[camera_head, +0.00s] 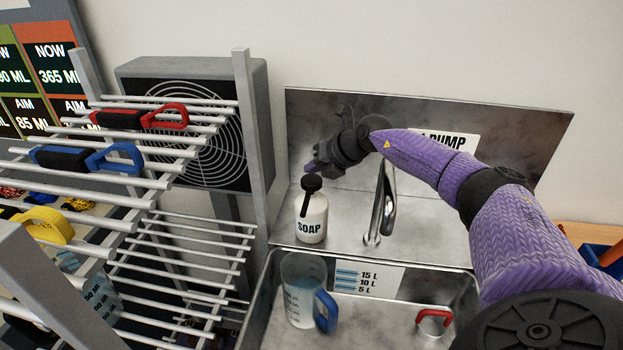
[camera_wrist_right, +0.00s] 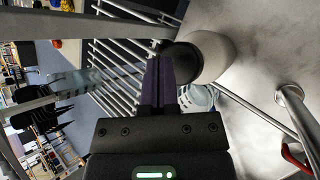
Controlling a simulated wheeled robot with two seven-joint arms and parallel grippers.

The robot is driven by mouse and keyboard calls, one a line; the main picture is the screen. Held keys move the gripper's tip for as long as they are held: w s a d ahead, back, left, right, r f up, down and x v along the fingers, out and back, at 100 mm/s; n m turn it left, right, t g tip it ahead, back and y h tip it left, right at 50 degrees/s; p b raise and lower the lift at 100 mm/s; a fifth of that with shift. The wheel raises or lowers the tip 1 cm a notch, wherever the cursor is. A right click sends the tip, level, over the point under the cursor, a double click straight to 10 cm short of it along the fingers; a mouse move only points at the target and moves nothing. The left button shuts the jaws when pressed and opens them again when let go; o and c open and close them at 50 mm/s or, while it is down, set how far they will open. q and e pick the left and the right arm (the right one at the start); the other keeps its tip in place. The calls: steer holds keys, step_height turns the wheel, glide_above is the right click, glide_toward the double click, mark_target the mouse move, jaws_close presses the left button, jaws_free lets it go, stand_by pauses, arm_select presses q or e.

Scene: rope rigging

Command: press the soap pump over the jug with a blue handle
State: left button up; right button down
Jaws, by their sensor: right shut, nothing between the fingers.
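The white soap bottle (camera_head: 311,219) with a black pump head (camera_head: 311,183) stands upright on the metal ledge behind the sink. It also shows in the right wrist view (camera_wrist_right: 214,55), partly behind the fingers. The pump's spout points down toward the jug's side. My right gripper (camera_head: 311,166) is shut and empty, just above and beside the pump head; whether it touches is unclear. My left gripper is not in view.
A metal faucet (camera_head: 384,205) rises right of the bottle. A red handle (camera_head: 434,319) shows in the sink at right. A rod rack (camera_head: 190,172) with red, blue and yellow handled tools stands at left, before a grey fan box (camera_head: 258,135). A backsplash (camera_head: 500,118) stands behind.

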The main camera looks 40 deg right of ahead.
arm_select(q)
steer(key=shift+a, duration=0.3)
arm_select(e)
steer(key=shift+f, duration=0.1)
steer(key=shift+f, duration=0.25)
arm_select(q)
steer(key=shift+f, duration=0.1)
arm_select(e)
steer(key=shift+f, duration=0.1)
